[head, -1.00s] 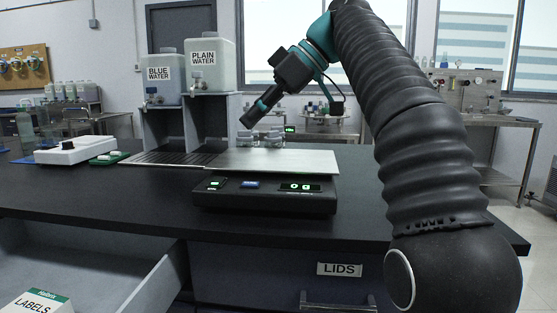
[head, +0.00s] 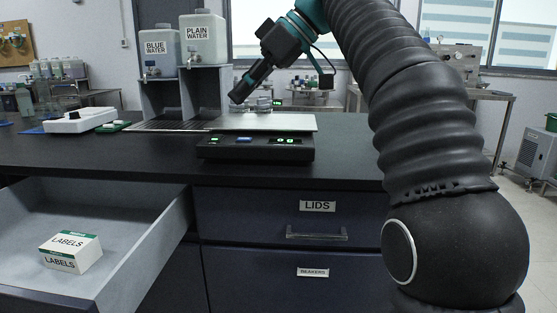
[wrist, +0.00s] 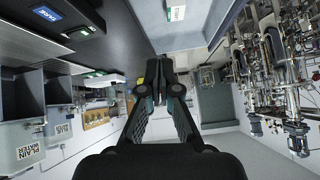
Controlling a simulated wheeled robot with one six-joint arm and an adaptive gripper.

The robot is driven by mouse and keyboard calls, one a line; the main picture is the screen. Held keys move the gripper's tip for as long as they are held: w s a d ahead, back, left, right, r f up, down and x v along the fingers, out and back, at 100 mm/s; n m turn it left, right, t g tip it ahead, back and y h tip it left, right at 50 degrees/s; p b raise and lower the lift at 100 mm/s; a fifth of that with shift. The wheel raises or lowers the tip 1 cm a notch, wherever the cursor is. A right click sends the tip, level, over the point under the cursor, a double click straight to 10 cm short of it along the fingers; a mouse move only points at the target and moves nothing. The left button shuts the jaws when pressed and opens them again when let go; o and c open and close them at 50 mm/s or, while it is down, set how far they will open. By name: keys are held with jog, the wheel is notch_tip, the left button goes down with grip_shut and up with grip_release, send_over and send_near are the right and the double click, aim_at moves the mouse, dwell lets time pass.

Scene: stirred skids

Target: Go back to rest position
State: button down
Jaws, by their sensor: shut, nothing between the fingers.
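My gripper (head: 238,98) hangs at the end of my black arm above the dark bench, pointing down and left. It is over the back of the scale and apart from it. In the wrist view my gripper (wrist: 160,62) has its fingers together with nothing between them. The wrist view looks tilted across the room.
A black scale (head: 255,148) with a pale plate (head: 285,123) stands on the bench (head: 345,160). Behind are the blue water (head: 160,52) and plain water (head: 204,40) tanks. An open drawer (head: 110,215) holds a labels box (head: 70,252). The lids drawer (head: 345,215) is shut.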

jog(key=s+d+f+m+t+h, duration=0.1)
jog(key=s+d+f+m+h, duration=0.2)
jog(key=f, duration=0.9)
jog(key=s+d+f+m+t+h, duration=0.2)
jog(key=s+d+f+m, duration=0.5)
jog(key=s+d+f, duration=0.4)
jog(key=s+d+f+m+t+h, duration=0.2)
jog(key=s+d+f+m, duration=0.3)
jog(key=f, duration=0.8)
jog(key=s+d+h, duration=0.1)
jog(key=s+d, duration=0.1)
jog(key=shift+s+d+f+h, duration=0.35)
jog(key=shift+d+f+h, duration=0.05)
